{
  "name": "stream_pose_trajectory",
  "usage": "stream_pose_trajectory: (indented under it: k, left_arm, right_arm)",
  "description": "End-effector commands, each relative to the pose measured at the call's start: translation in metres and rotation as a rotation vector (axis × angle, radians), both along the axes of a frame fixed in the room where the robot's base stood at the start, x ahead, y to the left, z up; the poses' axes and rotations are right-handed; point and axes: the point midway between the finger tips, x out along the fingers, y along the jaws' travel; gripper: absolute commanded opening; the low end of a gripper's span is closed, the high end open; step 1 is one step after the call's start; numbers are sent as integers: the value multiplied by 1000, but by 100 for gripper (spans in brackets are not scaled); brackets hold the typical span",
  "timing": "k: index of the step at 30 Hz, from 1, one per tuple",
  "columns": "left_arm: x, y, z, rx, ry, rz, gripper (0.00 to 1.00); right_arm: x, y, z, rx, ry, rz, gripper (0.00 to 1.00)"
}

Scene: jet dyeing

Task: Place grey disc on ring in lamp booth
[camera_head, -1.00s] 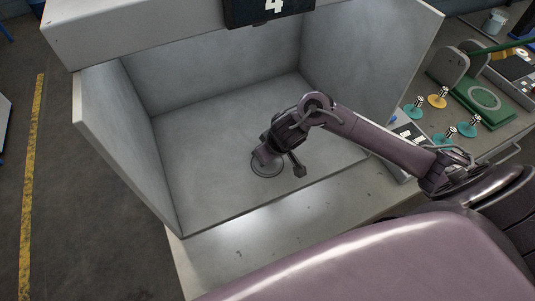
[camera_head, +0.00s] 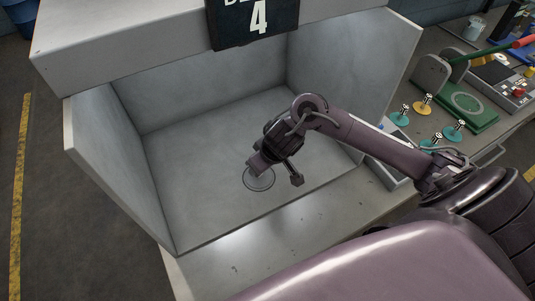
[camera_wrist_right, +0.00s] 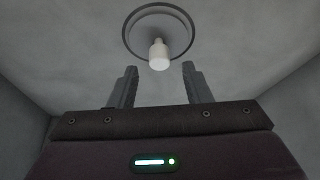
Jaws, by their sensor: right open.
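The grey disc (camera_wrist_right: 140,35) lies on the floor of the lamp booth, inside the dark ring (camera_wrist_right: 192,38), and looks roughly centred in it. Its pale upright knob (camera_wrist_right: 158,55) shows in the right wrist view. In the head view the ring and disc (camera_head: 262,183) are partly hidden by my right gripper (camera_head: 255,168). In the wrist view my right gripper (camera_wrist_right: 158,85) is open, with its fingers apart on both sides below the knob and nothing between them. My left gripper is not in view.
The booth has grey side walls (camera_head: 125,165) and a back wall (camera_head: 200,85), with a number 4 sign (camera_head: 255,22) above. To the right, a bench holds several teal and yellow discs with knobs (camera_head: 422,103) and a green device (camera_head: 465,105). The booth floor around the ring is clear.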

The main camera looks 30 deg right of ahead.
Motion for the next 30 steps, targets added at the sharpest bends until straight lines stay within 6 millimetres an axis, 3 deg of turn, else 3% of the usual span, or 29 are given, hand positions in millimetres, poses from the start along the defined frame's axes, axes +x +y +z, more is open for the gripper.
stream_pose_trajectory:
  k: [1, 6, 12, 30]
  left_arm:
    - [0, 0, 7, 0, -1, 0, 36]
    - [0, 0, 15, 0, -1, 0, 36]
    - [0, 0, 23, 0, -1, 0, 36]
    - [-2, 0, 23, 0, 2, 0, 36]
  right_arm:
    - [-4, -1, 15, -1, -3, 2, 44]
    - [-17, -4, 46, -3, -3, 3, 44]
    - [-27, -6, 68, -4, -2, 2, 44]
    - [-29, -6, 71, -1, 1, 0, 44]
